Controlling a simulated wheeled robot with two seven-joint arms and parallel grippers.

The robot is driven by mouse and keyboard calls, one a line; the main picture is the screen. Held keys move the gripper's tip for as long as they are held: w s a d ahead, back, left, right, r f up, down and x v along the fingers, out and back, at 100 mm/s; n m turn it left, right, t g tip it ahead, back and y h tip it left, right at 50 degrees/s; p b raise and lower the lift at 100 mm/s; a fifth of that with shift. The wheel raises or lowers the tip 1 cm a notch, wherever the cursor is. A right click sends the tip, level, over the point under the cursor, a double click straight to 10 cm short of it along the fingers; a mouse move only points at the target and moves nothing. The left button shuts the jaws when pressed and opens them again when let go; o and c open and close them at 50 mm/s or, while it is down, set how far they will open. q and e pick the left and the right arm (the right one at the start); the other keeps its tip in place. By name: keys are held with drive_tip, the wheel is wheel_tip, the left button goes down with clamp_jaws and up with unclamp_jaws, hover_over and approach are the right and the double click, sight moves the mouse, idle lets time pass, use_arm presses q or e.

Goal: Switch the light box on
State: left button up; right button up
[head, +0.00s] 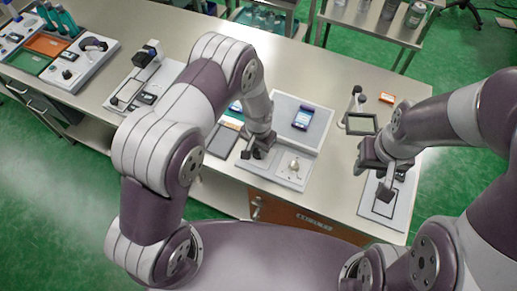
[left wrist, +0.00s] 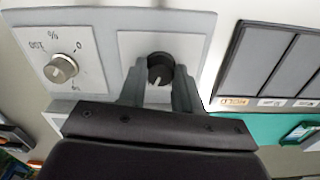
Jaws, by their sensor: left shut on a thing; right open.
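The light box (head: 318,135) stands mid-table in the head view, with a pale grey top and a front control panel. A blue-framed item (head: 303,118) lies on it. In the left wrist view the panel holds a black knob (left wrist: 160,68) and a silver knob (left wrist: 61,68) with a percent scale. My left gripper (head: 257,152) is at the panel's left, its fingers shut on the black knob from both sides. The top looks plain grey; I cannot tell whether it is lit. My right gripper (head: 370,163) is open, above a flat white panel (head: 385,205) at the right.
An unit with dark panels (left wrist: 275,65) stands close beside the light box. A small stand (head: 360,122) and an orange item (head: 387,98) are at the right.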

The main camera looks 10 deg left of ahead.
sight(258, 151)
use_arm(q)
drive_tip(key=shift+w+m, duration=0.1)
drive_tip(key=shift+m, duration=1.2)
drive_tip(key=shift+r+b, duration=0.1)
drive_tip(key=shift+b, duration=0.2)
drive_tip(key=o, duration=1)
drive_tip(key=shift+o, duration=0.2)
wheel_tip(258, 151, up, 13)
drive_tip(key=b, duration=0.2)
drive_tip(key=shift+b, duration=0.3)
drive_tip(key=shift+f, duration=0.2)
